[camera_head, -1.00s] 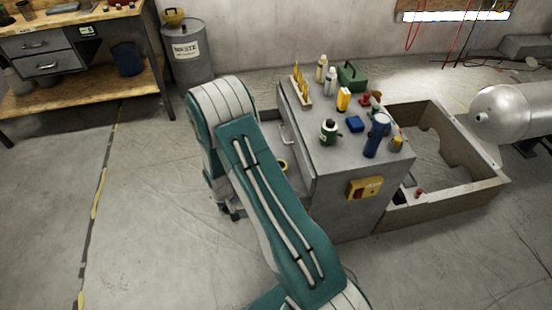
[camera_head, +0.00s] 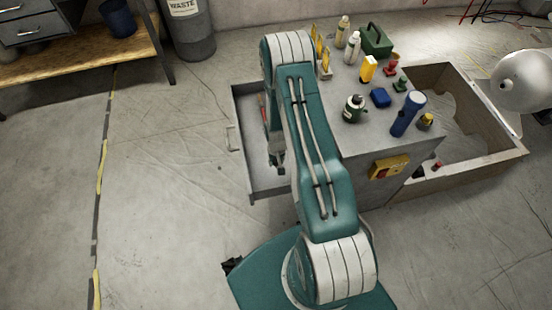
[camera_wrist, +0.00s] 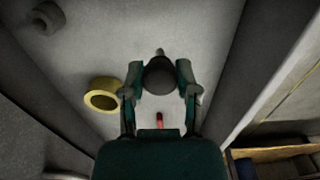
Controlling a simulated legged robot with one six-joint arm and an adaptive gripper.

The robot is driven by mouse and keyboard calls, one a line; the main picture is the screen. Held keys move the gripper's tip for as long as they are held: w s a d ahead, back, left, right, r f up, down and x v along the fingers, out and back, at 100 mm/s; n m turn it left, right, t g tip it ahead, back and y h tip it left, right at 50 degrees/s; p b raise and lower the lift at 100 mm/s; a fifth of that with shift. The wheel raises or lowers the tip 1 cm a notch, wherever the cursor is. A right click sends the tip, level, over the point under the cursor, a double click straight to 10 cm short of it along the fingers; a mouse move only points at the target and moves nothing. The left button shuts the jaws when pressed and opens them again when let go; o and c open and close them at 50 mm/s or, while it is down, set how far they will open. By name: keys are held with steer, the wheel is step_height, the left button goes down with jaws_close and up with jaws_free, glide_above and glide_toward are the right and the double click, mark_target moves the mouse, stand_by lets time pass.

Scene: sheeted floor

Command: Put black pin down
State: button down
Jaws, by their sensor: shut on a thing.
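In the wrist view, my gripper (camera_wrist: 159,72) is shut on the black pin (camera_wrist: 160,78). The pin shows as a dark, rounded body with a small narrow tip between the two fingers. Below it is the pale floor of a grey drawer (camera_head: 252,188), open at the cabinet's left side. I cannot tell whether the pin touches that floor. In the head view, my gripper (camera_head: 278,165) reaches down into the drawer, and the pin cannot be made out there.
A yellow ring (camera_wrist: 103,95) lies left of my gripper in the drawer, and a small red thing (camera_wrist: 160,120) lies close by. Drawer walls stand on both sides. The grey cabinet (camera_head: 352,150) carries bottles and a blue cylinder (camera_head: 408,113). Floor at left is clear.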

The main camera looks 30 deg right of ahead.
mark_target(276, 161)
steer(key=shift+f, duration=2.7)
steer(key=shift+c, duration=1.8)
jaws_free()
steer(key=shift+f, duration=0.1)
step_height(276, 161, up, 12)
steer(key=shift+r, duration=0.1)
